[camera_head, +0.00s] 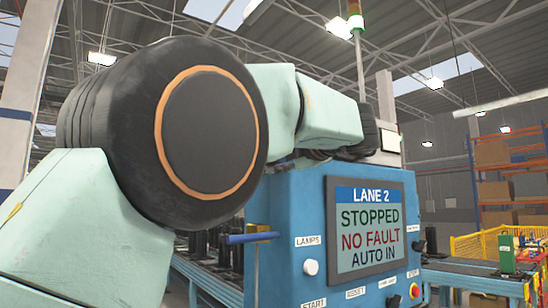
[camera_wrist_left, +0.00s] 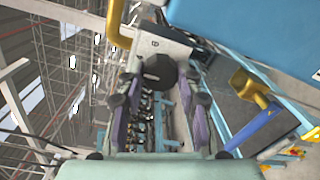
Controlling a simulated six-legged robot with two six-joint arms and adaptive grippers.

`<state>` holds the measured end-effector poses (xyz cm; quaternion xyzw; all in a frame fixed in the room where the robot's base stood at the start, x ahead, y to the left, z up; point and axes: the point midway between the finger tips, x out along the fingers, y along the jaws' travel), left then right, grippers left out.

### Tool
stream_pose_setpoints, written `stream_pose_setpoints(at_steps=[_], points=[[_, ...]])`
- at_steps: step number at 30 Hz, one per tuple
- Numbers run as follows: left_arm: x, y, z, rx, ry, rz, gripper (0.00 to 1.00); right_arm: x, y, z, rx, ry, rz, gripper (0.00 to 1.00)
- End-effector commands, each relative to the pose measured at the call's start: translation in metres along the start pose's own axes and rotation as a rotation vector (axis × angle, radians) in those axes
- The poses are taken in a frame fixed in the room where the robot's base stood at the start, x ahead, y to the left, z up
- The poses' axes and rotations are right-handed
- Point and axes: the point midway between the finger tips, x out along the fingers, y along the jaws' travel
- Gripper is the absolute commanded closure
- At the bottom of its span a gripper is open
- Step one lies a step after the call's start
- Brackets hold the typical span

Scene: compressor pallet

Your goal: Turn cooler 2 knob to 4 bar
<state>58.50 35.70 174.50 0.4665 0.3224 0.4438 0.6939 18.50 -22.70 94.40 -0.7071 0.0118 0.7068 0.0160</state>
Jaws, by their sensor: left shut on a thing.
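In the left wrist view a dark, many-sided knob (camera_wrist_left: 161,72) sits at the front of a pale grey box (camera_wrist_left: 152,43) with a small label, too small to read. My left gripper (camera_wrist_left: 160,84) has its two purple-padded fingers on either side of this knob, shut on it. No scale or pressure mark on the knob can be read. In the head view my left arm crosses from the left to behind the blue panel and hides the knob; a white box (camera_head: 386,150) shows beside the wrist there. My right gripper is not in view.
A blue control cabinet (camera_head: 290,240) carries a screen (camera_head: 365,224) reading LANE 2, STOPPED, NO FAULT, AUTO IN, with buttons below. It stands close to my arm. In the wrist view a yellow pipe (camera_wrist_left: 118,22) runs near the box. An orange shelf rack (camera_head: 510,170) stands far right.

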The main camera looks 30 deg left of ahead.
Motion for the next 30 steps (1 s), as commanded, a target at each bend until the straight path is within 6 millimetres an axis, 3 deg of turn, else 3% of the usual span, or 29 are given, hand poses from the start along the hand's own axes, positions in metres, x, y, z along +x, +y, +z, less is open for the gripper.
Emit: stream_pose_setpoints(at_steps=[7, 8, 15, 25, 30], points=[[-0.002, 0.004, 0.002, -0.004, -0.010, 0.008, 0.96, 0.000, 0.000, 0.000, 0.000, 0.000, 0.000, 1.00], [-0.002, 0.004, 0.002, -0.004, -0.010, 0.008, 0.63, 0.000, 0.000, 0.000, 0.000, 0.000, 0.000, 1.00], [-0.001, 0.003, 0.001, -0.003, -0.005, 0.004, 0.43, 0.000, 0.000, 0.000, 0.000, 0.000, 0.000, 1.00], [-0.002, 0.001, 0.001, -0.002, -0.003, 0.002, 0.42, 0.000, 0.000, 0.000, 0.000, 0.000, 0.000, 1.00], [-0.023, 0.002, 0.002, -0.001, -0.006, 0.005, 0.42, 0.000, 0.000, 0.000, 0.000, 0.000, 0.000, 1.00]])
